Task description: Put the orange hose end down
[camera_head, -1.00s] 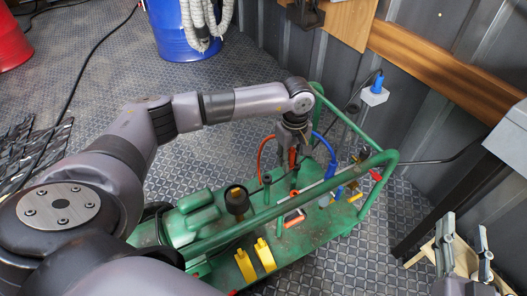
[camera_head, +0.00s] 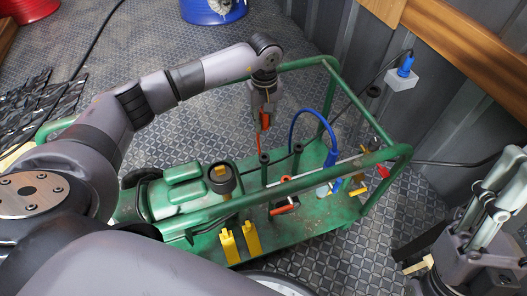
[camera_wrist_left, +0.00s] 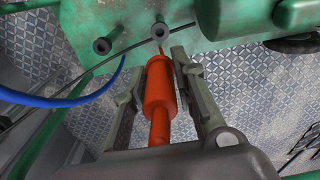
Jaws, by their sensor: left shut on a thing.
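My left gripper (camera_head: 265,122) is shut on the orange hose end (camera_wrist_left: 160,88), which lies between the two fingers in the left wrist view. In the head view, the gripper points down above the far edge of the green machine (camera_head: 310,215). A thin piece of orange hose (camera_head: 258,145) shows below the fingers, near the machine's upright posts. The gripper partly hides the hose end there. My right gripper (camera_head: 503,190) is at the right edge with its fingers apart and nothing visible between them.
A green tube frame surrounds the machine. A blue hose (camera_head: 308,117) arches over its deck. Yellow pedals (camera_head: 240,241) and a black-topped cylinder (camera_head: 222,178) are at its near side. Patterned metal floor is free behind the machine. A blue plug (camera_head: 406,64) is on the wall.

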